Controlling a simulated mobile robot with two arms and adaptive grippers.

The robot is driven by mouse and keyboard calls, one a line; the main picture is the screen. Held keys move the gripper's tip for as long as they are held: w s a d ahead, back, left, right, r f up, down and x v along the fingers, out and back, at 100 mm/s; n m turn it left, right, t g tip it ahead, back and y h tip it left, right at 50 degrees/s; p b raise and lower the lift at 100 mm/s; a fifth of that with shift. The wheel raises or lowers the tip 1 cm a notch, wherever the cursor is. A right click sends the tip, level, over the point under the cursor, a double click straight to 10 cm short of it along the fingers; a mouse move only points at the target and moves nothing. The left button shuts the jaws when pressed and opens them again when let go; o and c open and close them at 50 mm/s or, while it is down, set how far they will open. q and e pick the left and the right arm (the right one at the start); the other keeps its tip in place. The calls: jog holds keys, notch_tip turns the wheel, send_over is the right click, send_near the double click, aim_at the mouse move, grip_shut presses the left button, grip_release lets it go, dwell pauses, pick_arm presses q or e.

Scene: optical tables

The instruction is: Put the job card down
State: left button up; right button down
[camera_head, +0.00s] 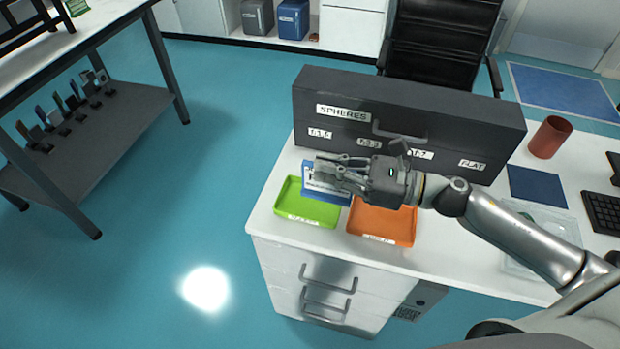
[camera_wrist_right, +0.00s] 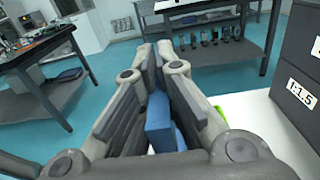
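The job card is a blue, upright or tilted card with a white patch (camera_head: 312,186), seen in the head view above the green tray. My right gripper (camera_head: 330,172) reaches in from the right, and its fingers lie across the card. In the right wrist view, the blue card (camera_wrist_right: 159,122) shows between the two fingers (camera_wrist_right: 162,72), which close on it. The fingers hide part of the card in the head view. My left gripper is not in view.
A green tray (camera_head: 306,213) and an orange tray (camera_head: 383,226) lie on the white bench (camera_head: 262,222). A dark drawer cabinet (camera_head: 440,112) labelled SPHERES stands behind. A blue mat (camera_head: 537,186), a red-brown cup (camera_head: 549,137) and a keyboard (camera_head: 603,211) are at right.

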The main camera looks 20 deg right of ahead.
jog(key=w+f, duration=0.2)
jog(key=f, duration=0.1)
jog(key=w+a+f, duration=0.1)
jog(key=f, duration=0.2)
jog(key=w+f, duration=0.2)
jog(key=f, duration=0.1)
jog(key=shift+w+a+f, duration=0.15)
jog(key=shift+w+a, duration=0.2)
jog(key=shift+a, duration=0.05)
jog(key=c, duration=2.1)
grip_release()
jog(key=shift+f, duration=0.2)
jog(key=o, duration=0.5)
jog(key=shift+c, duration=0.2)
